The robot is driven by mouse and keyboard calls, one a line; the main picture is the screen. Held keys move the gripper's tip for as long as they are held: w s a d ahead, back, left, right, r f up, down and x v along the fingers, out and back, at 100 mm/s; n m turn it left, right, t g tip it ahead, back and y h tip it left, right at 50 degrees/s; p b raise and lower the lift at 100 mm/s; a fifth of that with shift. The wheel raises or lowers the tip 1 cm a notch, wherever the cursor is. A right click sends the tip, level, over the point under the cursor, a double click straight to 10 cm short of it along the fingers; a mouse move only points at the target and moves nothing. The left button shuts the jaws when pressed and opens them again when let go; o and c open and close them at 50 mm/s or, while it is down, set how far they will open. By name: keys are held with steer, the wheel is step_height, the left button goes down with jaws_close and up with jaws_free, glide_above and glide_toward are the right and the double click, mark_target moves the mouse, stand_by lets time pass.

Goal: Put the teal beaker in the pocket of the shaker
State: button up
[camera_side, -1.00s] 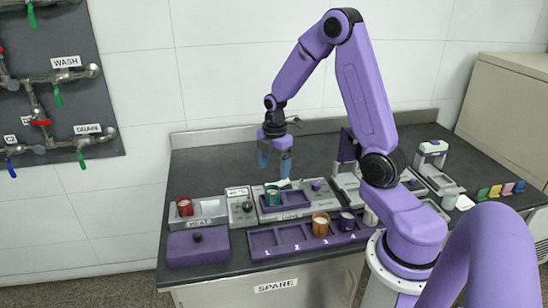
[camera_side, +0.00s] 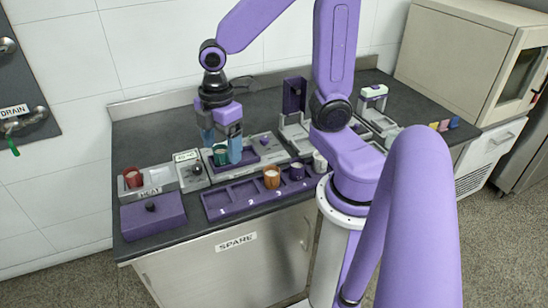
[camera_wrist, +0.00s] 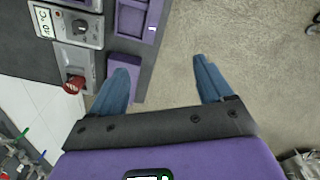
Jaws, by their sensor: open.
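Whether the beaker sits in a pocket there is unclear. The fingers therefore seem nearer the counter's front than the beaker.
A red beaker (camera_side: 133,179) stands on the heat unit (camera_side: 158,178), behind a purple box (camera_side: 152,215). A knob panel (camera_side: 194,177) stands left of the teal beaker.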

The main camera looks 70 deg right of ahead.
steer(key=s+a+r+m, duration=0.1)
steer(key=s+a, duration=0.1)
steer(key=s, duration=1.1)
steer(key=shift+s+a+r+m, duration=0.3)
steer(key=shift+s+a+r, duration=0.05)
steer(key=shift+a, duration=0.05)
